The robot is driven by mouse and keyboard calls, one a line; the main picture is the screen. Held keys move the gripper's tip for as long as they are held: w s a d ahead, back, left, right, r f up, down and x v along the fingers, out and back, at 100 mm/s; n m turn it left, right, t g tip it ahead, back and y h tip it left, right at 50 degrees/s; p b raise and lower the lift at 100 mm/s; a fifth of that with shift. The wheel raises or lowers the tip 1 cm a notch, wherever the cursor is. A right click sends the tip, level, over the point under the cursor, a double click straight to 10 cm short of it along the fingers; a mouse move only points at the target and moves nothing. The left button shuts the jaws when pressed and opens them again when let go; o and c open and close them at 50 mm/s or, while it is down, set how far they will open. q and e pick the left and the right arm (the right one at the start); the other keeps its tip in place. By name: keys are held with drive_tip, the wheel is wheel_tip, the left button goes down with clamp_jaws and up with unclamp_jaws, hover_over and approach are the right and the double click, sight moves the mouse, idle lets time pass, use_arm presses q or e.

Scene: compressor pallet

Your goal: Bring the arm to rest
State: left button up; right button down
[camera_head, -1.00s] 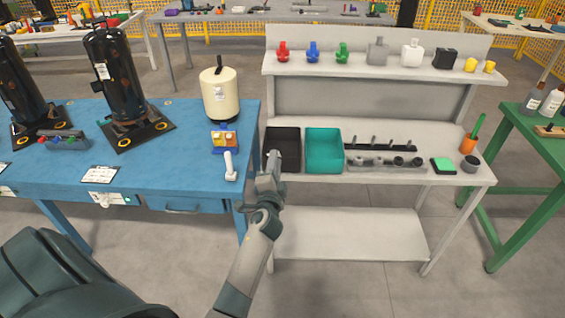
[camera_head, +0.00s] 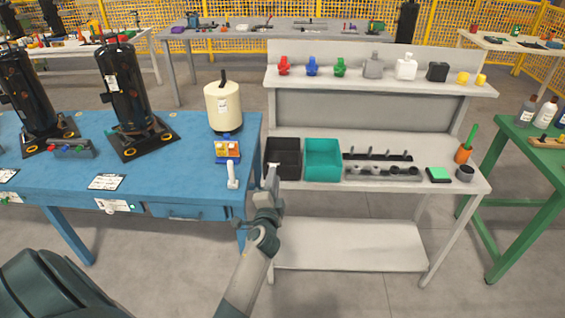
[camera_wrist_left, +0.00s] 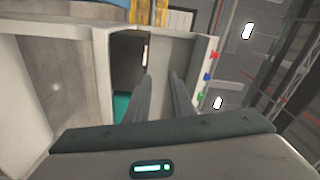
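My left gripper (camera_head: 272,174) is at the front of the grey workbench (camera_head: 478,184), just in front of the black bin (camera_head: 284,170) in the head view. In the left wrist view my left gripper (camera_wrist_left: 162,82) has its two fingers apart with nothing between them. My left arm rises from the bottom of the head view, elbow bent. The right gripper is out of view.
A blue table (camera_head: 140,165) at left holds black compressors (camera_head: 128,95) and a cream tank (camera_head: 223,107). A teal bin (camera_head: 323,160) stands beside the black bin. A green table (camera_head: 530,160) is at right. Open floor (camera_head: 350,290) lies in front.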

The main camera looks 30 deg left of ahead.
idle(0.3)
use_arm(q)
drive_tip(key=s+d+f+g+h, duration=0.1)
drive_tip(key=s+d+f, duration=0.15)
drive_tip(key=f, duration=0.55)
drive_tip(key=s+d+f+g+h, duration=0.1)
drive_tip(key=d+f+h, duration=0.15)
drive_tip(key=f, duration=0.55)
drive_tip(key=s+d+f+g+h, duration=0.1)
drive_tip(key=s+d+f+g, duration=0.15)
drive_tip(key=f, duration=0.55)
drive_tip(key=s+d+f+n+g+h, duration=0.1)
drive_tip(key=s+d+f, duration=0.2)
drive_tip(key=s+f, duration=0.4)
drive_tip(key=s+d+f+n+g+h, duration=0.1)
drive_tip(key=s+d+f, duration=0.1)
drive_tip(key=s+f, duration=0.5)
drive_tip(key=s+d+f+n+g+h, duration=0.15)
drive_tip(key=s+d+f+g, duration=0.25)
drive_tip(key=s+f, duration=1.05)
drive_tip(key=s+f+n+g, duration=0.1)
drive_tip(key=s+f+g, duration=0.1)
drive_tip(key=s, duration=1.1)
drive_tip(key=s+d+f+n+g, duration=0.1)
drive_tip(key=s+f, duration=0.3)
drive_tip(key=s, duration=0.9)
drive_tip(key=shift+d+f+n+g+h, duration=0.2)
drive_tip(key=shift+f+n+g+h, duration=0.1)
drive_tip(key=shift+n+g, duration=0.4)
drive_tip(key=shift+w, duration=0.15)
